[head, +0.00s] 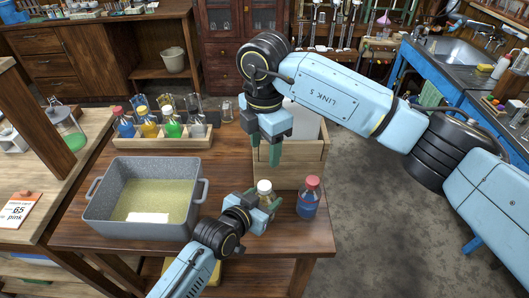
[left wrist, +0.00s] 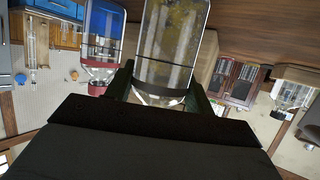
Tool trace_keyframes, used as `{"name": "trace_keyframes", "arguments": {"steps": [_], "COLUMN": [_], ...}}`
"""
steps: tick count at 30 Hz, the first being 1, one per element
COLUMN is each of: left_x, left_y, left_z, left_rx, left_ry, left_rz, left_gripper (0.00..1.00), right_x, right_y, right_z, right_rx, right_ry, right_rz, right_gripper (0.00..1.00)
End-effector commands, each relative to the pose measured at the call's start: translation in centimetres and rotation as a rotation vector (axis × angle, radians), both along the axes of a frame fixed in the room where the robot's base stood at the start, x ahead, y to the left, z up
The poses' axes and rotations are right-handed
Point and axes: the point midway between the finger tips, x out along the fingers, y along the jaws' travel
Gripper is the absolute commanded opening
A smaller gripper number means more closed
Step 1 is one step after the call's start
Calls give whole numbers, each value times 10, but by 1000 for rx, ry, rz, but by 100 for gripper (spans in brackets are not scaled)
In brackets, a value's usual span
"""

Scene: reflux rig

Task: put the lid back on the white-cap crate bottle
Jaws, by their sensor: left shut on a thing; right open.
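A clear bottle with yellowish contents (left wrist: 170,45) stands near the table's front edge; its pale white top (head: 264,186) shows in the head view. My left gripper (head: 268,202) is shut around its upper part. In the left wrist view the fingers hide its top, so I cannot tell whether the lid sits on it. My right gripper (head: 275,153) is open and points down in front of the wooden crate (head: 290,173), above and behind the bottle. No loose lid is visible. A blue bottle with a red cap (head: 308,199) stands to the right, also in the wrist view (left wrist: 101,35).
A grey tub (head: 140,220) with yellowish contents stands at the left of the table. Behind it a wooden rack (head: 160,142) holds several colour-capped bottles. A large white object (head: 300,118) is inside the crate. Bare tabletop lies between rack and crate.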

Motion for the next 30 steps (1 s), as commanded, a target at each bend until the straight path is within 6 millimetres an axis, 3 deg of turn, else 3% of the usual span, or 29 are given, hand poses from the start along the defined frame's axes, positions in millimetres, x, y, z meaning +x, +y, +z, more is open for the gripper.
{"name": "trace_keyframes", "arguments": {"steps": [6, 7, 12, 23, 30], "left_x": [0, 0, 0, -4, -33], "left_y": [0, 0, 0, 3, 22], "left_z": [0, 0, 0, 1, 16], "left_rx": [1, 1, 1, 1, 2], "left_ry": [1, 1, 1, 1, 2], "left_rz": [0, 0, 0, 0, 0], "left_gripper": [0, 57, 79, 79, 79], "right_x": [0, 0, 0, 0, 0], "right_y": [0, 0, 0, 0, 0], "right_z": [0, 0, 0, 1, 9], "right_rx": [0, 0, 0, 1, 0], "right_ry": [0, 0, 0, 1, 0], "right_rz": [0, 0, 0, 0, 0], "right_gripper": [55, 55, 55, 55, 55]}}
